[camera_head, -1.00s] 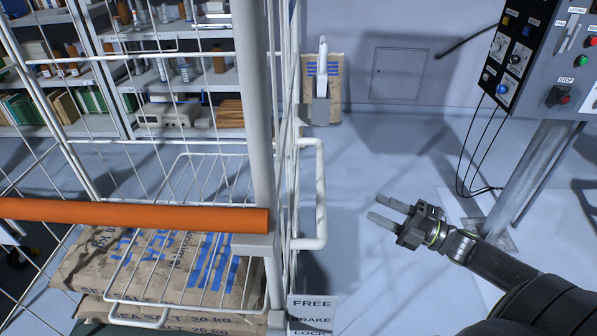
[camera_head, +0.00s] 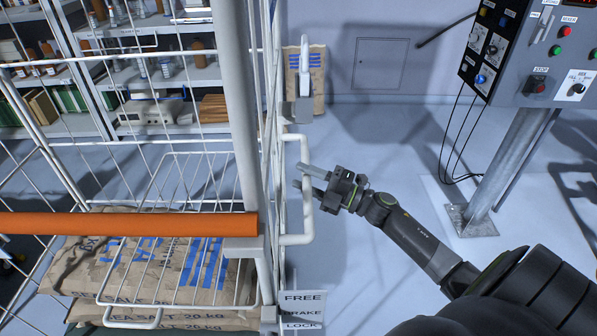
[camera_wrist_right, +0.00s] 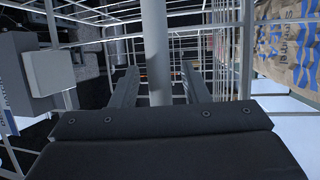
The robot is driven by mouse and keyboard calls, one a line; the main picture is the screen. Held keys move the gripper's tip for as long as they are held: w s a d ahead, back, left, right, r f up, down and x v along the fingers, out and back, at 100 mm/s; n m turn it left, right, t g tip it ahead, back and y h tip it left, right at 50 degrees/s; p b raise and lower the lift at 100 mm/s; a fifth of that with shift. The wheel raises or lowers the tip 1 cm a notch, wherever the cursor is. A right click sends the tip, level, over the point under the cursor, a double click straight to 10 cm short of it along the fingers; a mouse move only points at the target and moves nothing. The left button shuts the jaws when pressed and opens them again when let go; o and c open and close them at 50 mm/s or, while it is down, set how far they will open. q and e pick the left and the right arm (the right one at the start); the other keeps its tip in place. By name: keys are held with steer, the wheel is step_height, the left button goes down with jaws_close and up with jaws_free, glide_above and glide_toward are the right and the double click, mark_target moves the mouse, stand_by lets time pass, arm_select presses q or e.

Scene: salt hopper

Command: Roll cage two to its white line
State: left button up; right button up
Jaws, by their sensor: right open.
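A white wire roll cage (camera_head: 239,100) stands at the left of the head view, with an orange bar (camera_head: 120,225) across its near side. A white loop handle (camera_head: 307,222) sticks out from its right side. My right gripper (camera_head: 297,177) is open at this handle, its fingers pointing left across the upright bar. In the right wrist view the light upright bar (camera_wrist_right: 157,50) shows between the two open fingers; I cannot tell whether they touch it. My left gripper is out of view. No white floor line shows.
Sea salt sacks (camera_head: 190,270) lie in the cage. A FREE/BRAKE/LOCK sign (camera_head: 302,312) is at its lower right. A control panel (camera_head: 540,50) on a post (camera_head: 510,160) stands right, with hanging cables. Shelves (camera_head: 150,75) stand behind. Floor between handle and post is clear.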

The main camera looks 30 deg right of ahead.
steer(key=shift+x, duration=0.95)
jaws_close()
